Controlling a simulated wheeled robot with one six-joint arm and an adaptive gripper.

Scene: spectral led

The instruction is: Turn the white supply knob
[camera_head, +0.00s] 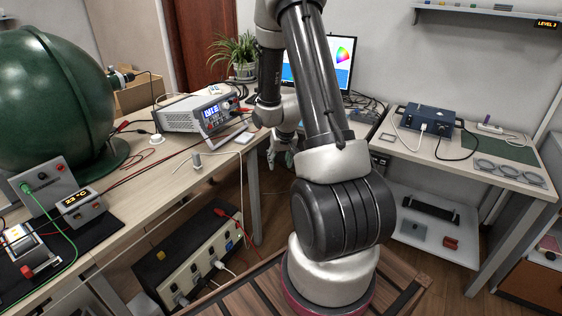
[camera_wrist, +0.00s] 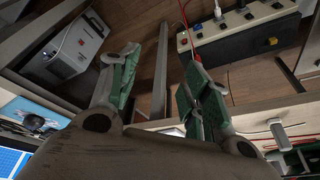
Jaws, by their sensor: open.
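A white bench supply (camera_head: 180,116) with a lit blue display stands on the left table. Small knobs (camera_head: 227,105) show on its front panel, too small to tell apart or to read their angle. My gripper (camera_head: 281,153) hangs right of the supply, beside the table edge and apart from the panel. In the wrist view my gripper (camera_wrist: 163,62) has its two green-padded fingers spread with nothing between them. The supply's front panel is not clearly visible in the wrist view.
A beige socket box (camera_head: 195,262) sits below the left table (camera_head: 180,175); it also shows in the wrist view (camera_wrist: 235,38). A monitor (camera_head: 338,65) and plant (camera_head: 232,55) stand behind. Cables cross the left table.

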